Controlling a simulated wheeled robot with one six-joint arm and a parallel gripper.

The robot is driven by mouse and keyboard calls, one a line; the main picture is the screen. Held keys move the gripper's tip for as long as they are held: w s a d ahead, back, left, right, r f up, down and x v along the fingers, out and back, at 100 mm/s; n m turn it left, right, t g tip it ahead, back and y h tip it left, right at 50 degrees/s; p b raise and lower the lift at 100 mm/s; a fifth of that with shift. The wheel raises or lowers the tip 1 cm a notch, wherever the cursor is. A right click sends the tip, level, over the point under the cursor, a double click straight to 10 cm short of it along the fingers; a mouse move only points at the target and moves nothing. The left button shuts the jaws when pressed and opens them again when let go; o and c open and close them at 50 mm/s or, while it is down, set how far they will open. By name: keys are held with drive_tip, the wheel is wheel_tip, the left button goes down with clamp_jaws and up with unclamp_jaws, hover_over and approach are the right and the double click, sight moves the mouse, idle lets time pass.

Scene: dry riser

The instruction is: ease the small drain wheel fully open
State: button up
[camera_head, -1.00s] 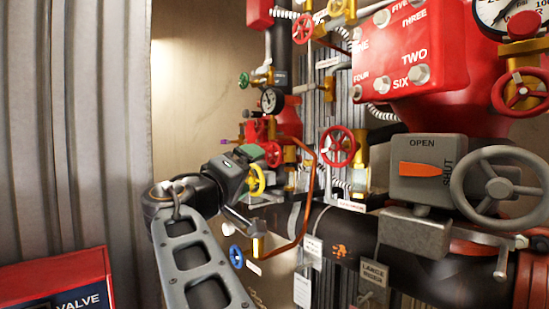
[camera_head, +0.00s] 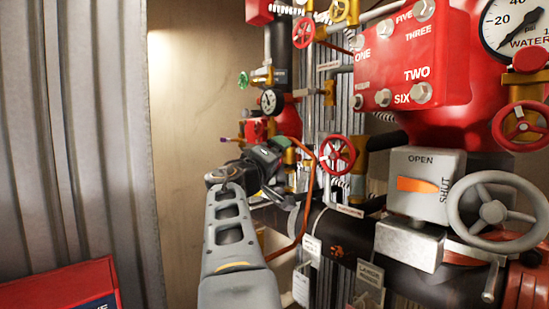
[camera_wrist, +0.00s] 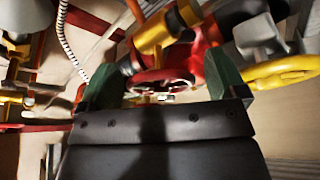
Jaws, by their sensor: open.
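My gripper (camera_head: 268,156) is at the end of my arm, in front of the valve cluster left of the riser. In the wrist view its two green fingers (camera_wrist: 163,76) are spread apart. A small red handwheel (camera_wrist: 160,86) lies beyond and between the fingertips, partly hidden by the gripper body. I cannot tell whether the fingers touch it. A yellow handwheel (camera_wrist: 284,72) is just right of the right finger. No readable label shows which one is the drain wheel. In the head view my arm and gripper hide most of this area.
A larger red handwheel (camera_head: 337,154) is to the right of the gripper, with a copper tube (camera_head: 308,200) between. The grey OPEN/SHUT box (camera_head: 427,172) and grey wheel (camera_head: 497,211) stand farther right. A pressure gauge (camera_head: 271,101) is above. Corrugated sheeting (camera_head: 95,130) borders the left.

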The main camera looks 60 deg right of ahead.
drive_tip(key=shift+c, duration=0.3)
drive_tip(key=c, duration=0.9)
drive_tip(key=shift+o, duration=0.2)
drive_tip(key=shift+n, duration=0.3)
drive_tip(key=n+p, duration=0.1)
drive_tip(key=n, duration=0.1)
drive_tip(key=n+t+y+p, duration=0.1)
drive_tip(key=n+p, duration=0.1)
drive_tip(key=shift+r+y, duration=0.2)
drive_tip(key=shift+y, duration=0.1)
drive_tip(key=shift+f+n+y+p, duration=0.1)
drive_tip(key=shift+n+y+p, duration=0.3)
drive_tip(key=shift+n+p, duration=0.75)
drive_tip(key=shift+n, duration=0.25)
drive_tip(key=shift+f, duration=0.1)
